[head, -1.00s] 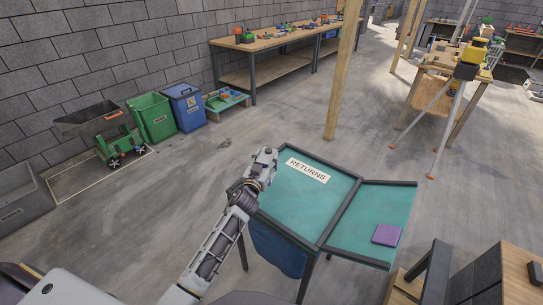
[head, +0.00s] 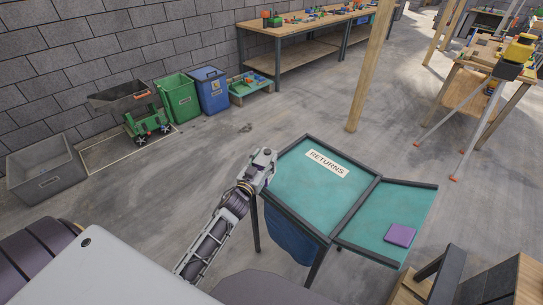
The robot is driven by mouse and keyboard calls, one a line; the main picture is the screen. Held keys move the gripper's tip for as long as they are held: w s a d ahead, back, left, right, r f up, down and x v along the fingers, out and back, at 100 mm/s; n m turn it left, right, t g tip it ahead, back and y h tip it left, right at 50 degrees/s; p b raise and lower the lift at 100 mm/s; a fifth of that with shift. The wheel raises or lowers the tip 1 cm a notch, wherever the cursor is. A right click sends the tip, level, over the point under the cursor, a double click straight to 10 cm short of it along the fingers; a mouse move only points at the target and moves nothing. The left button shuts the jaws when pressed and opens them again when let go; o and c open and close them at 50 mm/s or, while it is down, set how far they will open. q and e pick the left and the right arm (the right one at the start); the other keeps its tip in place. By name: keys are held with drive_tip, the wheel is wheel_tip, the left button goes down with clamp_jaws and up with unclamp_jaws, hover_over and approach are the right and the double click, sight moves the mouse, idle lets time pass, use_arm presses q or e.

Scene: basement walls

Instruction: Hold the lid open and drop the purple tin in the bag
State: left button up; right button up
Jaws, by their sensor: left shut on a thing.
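The lid (head: 314,178) is a teal panel with a dark frame and a white RETURNS label. It lies over the top of the stand, and the blue bag (head: 290,240) hangs beneath it. The purple tin (head: 400,235), flat and square, lies on the teal side shelf (head: 385,208) to the right of the lid. The fingertips are small, and the exact contact is hard to see. My right gripper is out of view.
A wooden piece of furniture (head: 500,285) stands close at the lower right. A wooden post (head: 370,75) rises behind the stand. Green and blue bins (head: 212,90) and a grey tub (head: 45,170) line the wall. The floor left of the stand is clear.

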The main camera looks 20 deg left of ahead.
use_arm(q)
drive_tip(key=s+a+p, duration=0.2)
drive_tip(key=s+a, duration=0.2)
drive_tip(key=s, duration=0.3)
drive_tip(key=shift+s+a+r, duration=0.15)
drive_tip(key=shift+s+a, duration=0.2)
drive_tip(key=shift+a, duration=0.05)
